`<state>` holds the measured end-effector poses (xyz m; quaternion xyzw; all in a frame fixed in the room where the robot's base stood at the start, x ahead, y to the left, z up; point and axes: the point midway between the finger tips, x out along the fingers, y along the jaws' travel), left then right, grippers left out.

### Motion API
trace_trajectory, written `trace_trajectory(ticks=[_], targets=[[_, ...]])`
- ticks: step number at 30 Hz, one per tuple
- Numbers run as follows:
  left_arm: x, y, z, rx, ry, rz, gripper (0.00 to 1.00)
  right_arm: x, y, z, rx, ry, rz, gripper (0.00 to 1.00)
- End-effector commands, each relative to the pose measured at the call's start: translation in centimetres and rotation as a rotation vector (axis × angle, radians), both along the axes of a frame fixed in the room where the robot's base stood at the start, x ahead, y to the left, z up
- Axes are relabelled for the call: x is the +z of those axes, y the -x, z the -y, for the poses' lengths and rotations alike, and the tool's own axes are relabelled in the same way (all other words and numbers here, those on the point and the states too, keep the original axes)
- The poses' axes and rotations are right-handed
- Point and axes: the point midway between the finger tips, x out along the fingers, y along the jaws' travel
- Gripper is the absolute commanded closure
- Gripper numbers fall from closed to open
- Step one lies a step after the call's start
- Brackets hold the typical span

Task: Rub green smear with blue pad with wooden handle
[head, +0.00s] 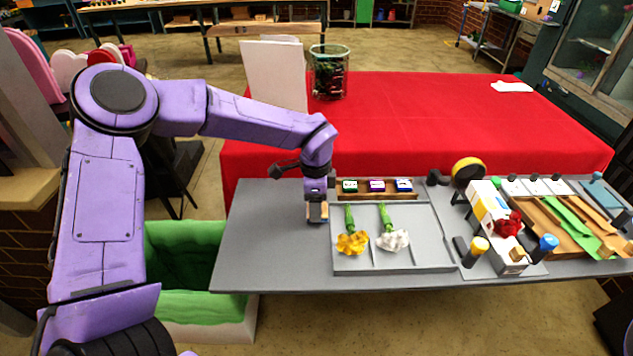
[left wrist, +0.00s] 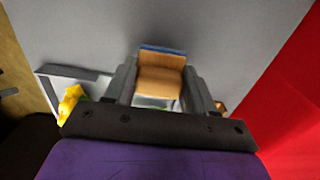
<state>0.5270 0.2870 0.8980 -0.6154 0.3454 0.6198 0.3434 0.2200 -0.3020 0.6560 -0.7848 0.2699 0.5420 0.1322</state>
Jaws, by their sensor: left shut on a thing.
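My left gripper (head: 316,199) is shut on the wooden handle of the blue pad (head: 317,211), at the grey table's left part, just left of the flower tray. In the left wrist view the tan wooden handle (left wrist: 160,82) sits between both fingers, with a thin blue strip of the pad (left wrist: 162,49) along its far edge. I cannot tell whether the pad touches the table top. I cannot make out a green smear; the gripper and pad may hide it. My right gripper is not in view.
A grey divided tray (head: 395,267) holds a yellow flower (head: 352,243) and a white flower (head: 393,240). A wooden rack (head: 361,194) with small coloured blocks stands behind it. The grey table (head: 262,240) is clear at left. A red-covered table (head: 430,120) adjoins behind.

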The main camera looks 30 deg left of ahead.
Motion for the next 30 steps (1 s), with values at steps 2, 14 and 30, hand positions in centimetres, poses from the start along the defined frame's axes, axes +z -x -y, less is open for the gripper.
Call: trace_trajectory(ticks=[2, 14, 30], targets=[[1.2, -0.1, 0.1, -0.002, 0.001, 0.004, 0.78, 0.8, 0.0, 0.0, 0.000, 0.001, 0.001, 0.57], [4.8, -0.4, 0.5, -0.010, 0.000, 0.004, 0.78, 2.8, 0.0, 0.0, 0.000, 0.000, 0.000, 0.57], [6.5, -0.5, 0.7, -0.013, 0.000, 0.004, 0.78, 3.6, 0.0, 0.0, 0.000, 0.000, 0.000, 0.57]])
